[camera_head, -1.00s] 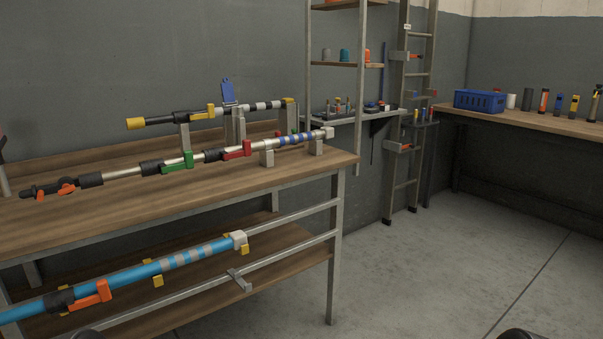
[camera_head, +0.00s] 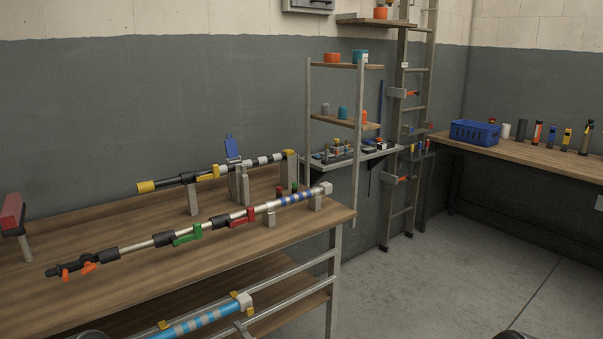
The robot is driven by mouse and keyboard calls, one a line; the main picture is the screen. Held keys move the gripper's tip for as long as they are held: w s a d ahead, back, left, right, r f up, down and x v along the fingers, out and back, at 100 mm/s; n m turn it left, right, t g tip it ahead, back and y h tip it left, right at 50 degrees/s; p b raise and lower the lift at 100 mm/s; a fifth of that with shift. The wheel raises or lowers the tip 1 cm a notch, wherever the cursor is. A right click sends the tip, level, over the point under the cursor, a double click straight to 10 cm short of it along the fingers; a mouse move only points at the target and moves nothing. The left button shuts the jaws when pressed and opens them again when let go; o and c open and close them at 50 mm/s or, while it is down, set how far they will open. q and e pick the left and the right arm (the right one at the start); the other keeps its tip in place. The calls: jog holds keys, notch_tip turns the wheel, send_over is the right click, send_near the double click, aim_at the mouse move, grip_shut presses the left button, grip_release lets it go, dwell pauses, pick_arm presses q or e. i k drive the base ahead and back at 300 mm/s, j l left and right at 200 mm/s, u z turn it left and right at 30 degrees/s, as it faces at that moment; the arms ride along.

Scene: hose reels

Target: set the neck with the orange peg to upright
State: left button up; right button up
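A long pole lies on stands along the workbench (camera_head: 150,283). At its left end is a dark neck-like end piece (camera_head: 60,271) with orange parts (camera_head: 88,267) on it, lying about level along the pole. I cannot tell for certain that this is the neck with the orange peg. Other orange pieces show on the ladder's brackets (camera_head: 403,179). Neither gripper can be made out; only dark rounded parts, probably mine, show at the bottom edge.
A second pole with a yellow end (camera_head: 146,187) rests behind the first. A blue striped pole (camera_head: 205,319) lies on the lower shelf. A wall shelf, a ladder (camera_head: 415,110) and a right bench with a blue basket (camera_head: 474,133) stand beyond. The floor (camera_head: 450,290) at right is clear.

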aim_at(63, 270)
jog(key=u, duration=1.35)
